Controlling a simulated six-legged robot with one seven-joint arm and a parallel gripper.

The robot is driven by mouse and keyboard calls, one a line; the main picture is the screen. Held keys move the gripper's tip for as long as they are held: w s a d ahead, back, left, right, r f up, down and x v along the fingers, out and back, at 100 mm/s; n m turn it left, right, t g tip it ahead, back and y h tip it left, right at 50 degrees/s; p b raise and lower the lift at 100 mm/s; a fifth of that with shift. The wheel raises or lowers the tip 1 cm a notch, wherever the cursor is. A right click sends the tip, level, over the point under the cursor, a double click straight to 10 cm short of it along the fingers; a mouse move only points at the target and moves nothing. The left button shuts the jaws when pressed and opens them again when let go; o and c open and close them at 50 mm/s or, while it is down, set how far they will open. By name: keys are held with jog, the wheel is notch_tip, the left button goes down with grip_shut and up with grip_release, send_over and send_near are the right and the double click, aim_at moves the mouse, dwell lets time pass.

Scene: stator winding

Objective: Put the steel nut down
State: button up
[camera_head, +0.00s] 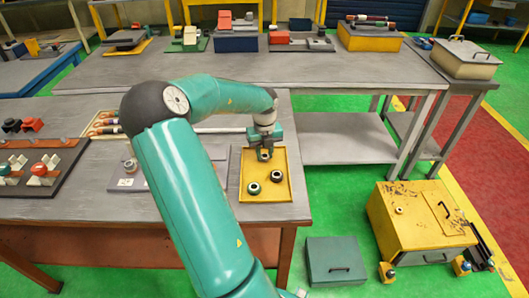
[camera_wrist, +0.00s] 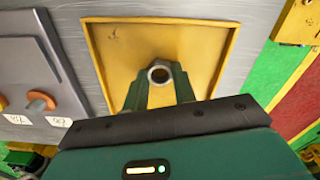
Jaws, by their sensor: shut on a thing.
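My gripper (camera_head: 265,152) is over the far part of a shallow yellow tray (camera_head: 285,158) on the grey table. In the wrist view my gripper (camera_wrist: 159,82) is shut on the steel nut (camera_wrist: 159,72), a small ring with a dark hole, held between the fingertips. The tray floor (camera_wrist: 195,45) shows behind the nut. Whether the nut touches the tray I cannot tell. Two dark round nuts lie in the tray's nearer part, one at left (camera_head: 254,188) and one at right (camera_head: 276,177). They do not show in the wrist view, where my gripper covers that area.
A grey plate (camera_head: 125,178) with a round part lies left of the tray. A larger grey table (camera_head: 330,68) stands behind. A yellow box (camera_head: 415,225) and a green box (camera_head: 335,260) stand on the floor at right.

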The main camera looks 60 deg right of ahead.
jog(key=shift+f, duration=0.1)
jog(key=o, duration=1)
notch_tip(320, 180, up, 12)
